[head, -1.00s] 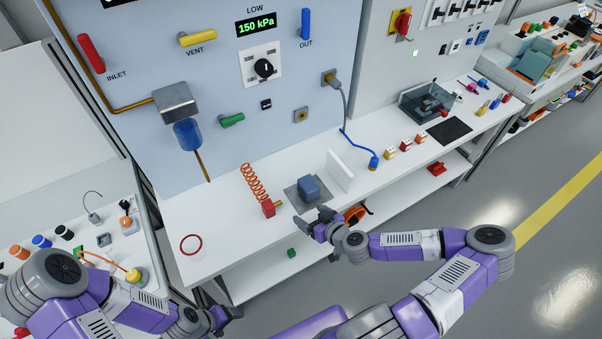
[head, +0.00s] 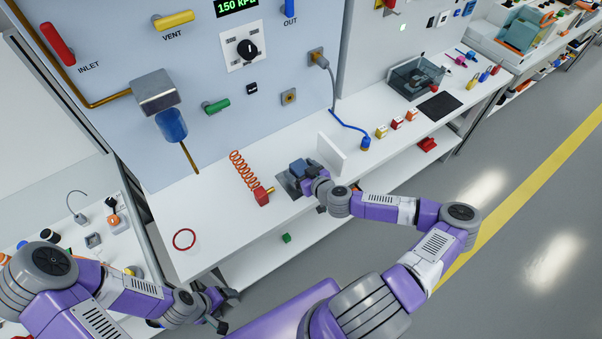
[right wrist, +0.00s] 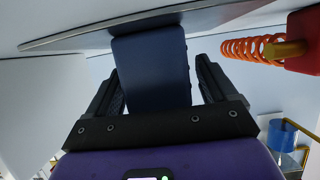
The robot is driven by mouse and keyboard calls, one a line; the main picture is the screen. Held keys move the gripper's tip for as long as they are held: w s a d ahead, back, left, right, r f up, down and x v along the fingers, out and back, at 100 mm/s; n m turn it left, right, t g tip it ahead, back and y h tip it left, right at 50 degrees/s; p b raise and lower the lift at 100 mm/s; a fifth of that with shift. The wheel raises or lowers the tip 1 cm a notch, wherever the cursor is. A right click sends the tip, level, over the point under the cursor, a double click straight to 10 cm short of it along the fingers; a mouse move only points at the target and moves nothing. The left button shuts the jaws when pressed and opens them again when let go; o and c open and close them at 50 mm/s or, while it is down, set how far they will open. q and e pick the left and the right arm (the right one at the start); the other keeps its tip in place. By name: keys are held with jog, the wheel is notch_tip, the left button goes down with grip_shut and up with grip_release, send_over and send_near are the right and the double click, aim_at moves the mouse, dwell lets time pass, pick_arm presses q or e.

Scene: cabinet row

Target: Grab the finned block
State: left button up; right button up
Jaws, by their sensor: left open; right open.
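The finned block is dark blue and sits on a grey square plate (head: 284,184) on the white bench. In the head view the block (head: 298,166) is partly hidden by my right gripper (head: 309,181). In the right wrist view the block (right wrist: 152,65) stands between the two fingers of my right gripper (right wrist: 157,85). The jaws are open, with a narrow gap on the block's right; any gap on its left is hard to tell. My left gripper (head: 218,308) is open and empty, low in front of the bench.
A white upright panel (head: 332,155) stands close to the right of the block. An orange coil hose (head: 244,172) with a red fitting (head: 262,196) lies to the left. A red ring (head: 184,239) lies further left. The bench between ring and fitting is clear.

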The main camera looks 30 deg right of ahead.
jog(key=c, duration=1.3)
